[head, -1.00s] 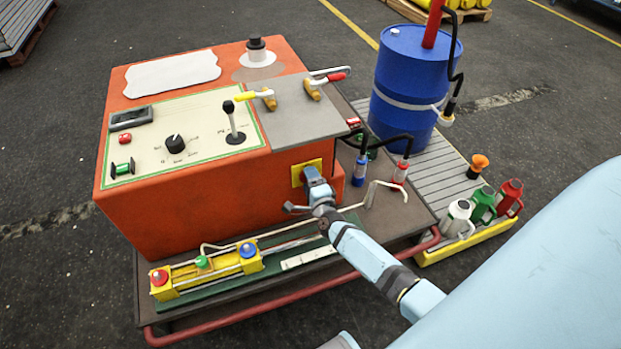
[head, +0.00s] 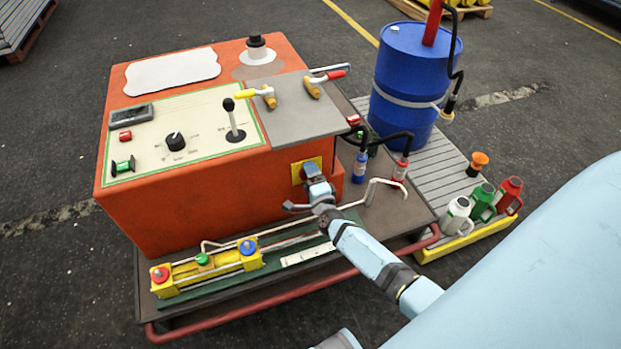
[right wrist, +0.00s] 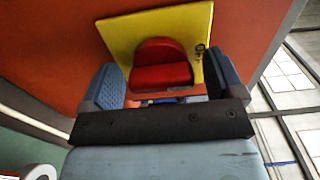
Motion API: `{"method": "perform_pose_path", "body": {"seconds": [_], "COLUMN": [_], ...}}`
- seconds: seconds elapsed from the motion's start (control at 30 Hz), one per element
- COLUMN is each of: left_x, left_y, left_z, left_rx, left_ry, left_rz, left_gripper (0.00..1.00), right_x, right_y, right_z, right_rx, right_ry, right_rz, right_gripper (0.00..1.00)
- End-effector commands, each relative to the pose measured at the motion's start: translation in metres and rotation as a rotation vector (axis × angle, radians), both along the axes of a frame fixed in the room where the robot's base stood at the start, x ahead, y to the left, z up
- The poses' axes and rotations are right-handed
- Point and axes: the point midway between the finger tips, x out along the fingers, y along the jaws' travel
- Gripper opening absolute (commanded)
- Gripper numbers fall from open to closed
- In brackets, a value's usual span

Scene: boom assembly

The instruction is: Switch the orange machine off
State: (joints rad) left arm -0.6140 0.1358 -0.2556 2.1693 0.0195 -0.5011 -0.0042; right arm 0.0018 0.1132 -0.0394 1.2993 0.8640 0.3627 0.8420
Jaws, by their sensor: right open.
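The orange machine (head: 190,205) stands on a dark cart. On its front right side is a yellow plate (head: 297,173) with a red rotary switch, hidden behind my gripper in the head view. In the right wrist view the red switch (right wrist: 162,70) sits on the yellow plate (right wrist: 118,30). My right gripper (head: 309,172) is at this plate. In the right wrist view its fingers (right wrist: 163,88) are open, one on each side of the red switch, with a gap visible on both sides. My left gripper is not in view.
The control panel (head: 205,120) has a black knob, a joystick lever (head: 233,125) and coloured buttons. A bent white pipe (head: 372,188) and small bottles stand right of my gripper. A blue drum (head: 410,75) stands behind.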

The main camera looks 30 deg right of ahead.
Motion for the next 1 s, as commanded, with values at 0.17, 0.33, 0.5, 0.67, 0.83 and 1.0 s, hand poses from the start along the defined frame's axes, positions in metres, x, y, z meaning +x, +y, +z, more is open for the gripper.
{"method": "perform_pose_path", "body": {"seconds": [0.17,0.33,0.5,0.67,0.83,1.0], "left_x": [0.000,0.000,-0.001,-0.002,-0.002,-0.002], "left_y": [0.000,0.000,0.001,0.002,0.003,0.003], "left_z": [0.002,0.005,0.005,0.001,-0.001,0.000], "left_rx": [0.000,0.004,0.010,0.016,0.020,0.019], "left_ry": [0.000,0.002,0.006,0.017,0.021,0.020], "left_rz": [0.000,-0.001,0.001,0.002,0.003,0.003], "left_gripper": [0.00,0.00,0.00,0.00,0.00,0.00], "right_x": [-0.009,-0.040,-0.079,-0.110,-0.128,-0.135], "right_y": [0.002,0.009,0.019,0.026,0.031,0.032], "right_z": [0.000,0.000,0.000,0.000,0.000,0.000], "right_rx": [0.001,0.001,0.001,0.001,-0.001,0.000], "right_ry": [0.001,0.003,0.003,0.003,0.000,-0.001], "right_rz": [0.000,0.001,0.001,0.001,0.000,0.000], "right_gripper": [0.87,0.87,0.87,0.87,0.87,0.87]}}
